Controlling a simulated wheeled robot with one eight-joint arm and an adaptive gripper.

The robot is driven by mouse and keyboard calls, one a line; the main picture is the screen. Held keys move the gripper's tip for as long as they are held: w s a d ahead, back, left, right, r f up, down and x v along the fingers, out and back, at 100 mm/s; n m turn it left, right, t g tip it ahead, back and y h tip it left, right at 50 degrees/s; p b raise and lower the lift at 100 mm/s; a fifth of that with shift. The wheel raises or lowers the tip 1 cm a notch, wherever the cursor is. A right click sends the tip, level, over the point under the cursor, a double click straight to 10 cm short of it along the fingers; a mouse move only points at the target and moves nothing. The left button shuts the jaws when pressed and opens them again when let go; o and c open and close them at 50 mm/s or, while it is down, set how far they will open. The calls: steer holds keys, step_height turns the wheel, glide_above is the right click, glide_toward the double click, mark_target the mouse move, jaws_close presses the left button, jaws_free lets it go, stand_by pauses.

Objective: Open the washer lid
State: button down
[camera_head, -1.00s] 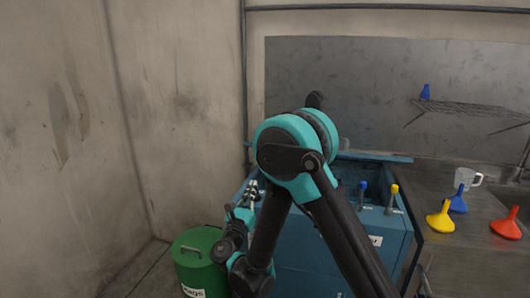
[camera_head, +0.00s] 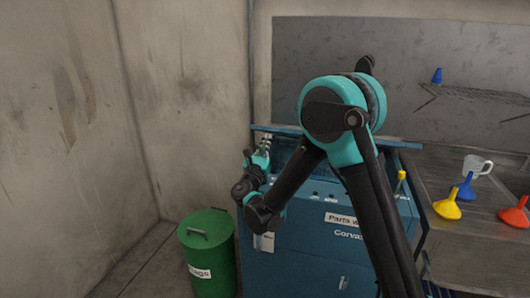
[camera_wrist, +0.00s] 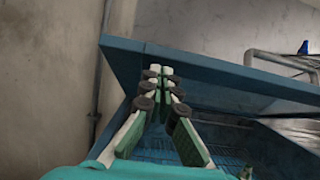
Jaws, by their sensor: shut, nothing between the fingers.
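The washer (camera_head: 310,240) is a blue cabinet with a white "Parts w…" label, in the middle of the head view, partly hidden by my arm. Its blue lid (camera_head: 398,144) shows as a long edge at the back of the cabinet. In the wrist view the lid (camera_wrist: 225,77) is a raised, tilted panel, with the open basin (camera_wrist: 255,145) visible below it. My gripper (camera_head: 265,143) is over the left part of the washer. In the wrist view my gripper (camera_wrist: 160,72) has its fingertips together, empty, in front of the lid; I cannot tell whether they touch it.
A green bin (camera_head: 208,255) stands left of the washer, near the bare wall. On the right, a metal counter (camera_head: 470,235) holds a yellow funnel (camera_head: 447,208), a blue funnel (camera_head: 466,188), a red funnel (camera_head: 515,215) and a clear jug (camera_head: 477,165). A wire shelf (camera_head: 480,96) hangs above.

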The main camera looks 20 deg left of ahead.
steer(key=shift+w+r, duration=0.15)
steer(key=shift+r, duration=0.2)
steer(key=shift+r, duration=0.1)
steer(key=w+r+g, duration=0.8)
steer(key=w+r, duration=1.6)
steer(key=shift+d+r+g, duration=0.35)
steer(key=shift+d+g, duration=0.05)
steer(key=shift+f, duration=0.1)
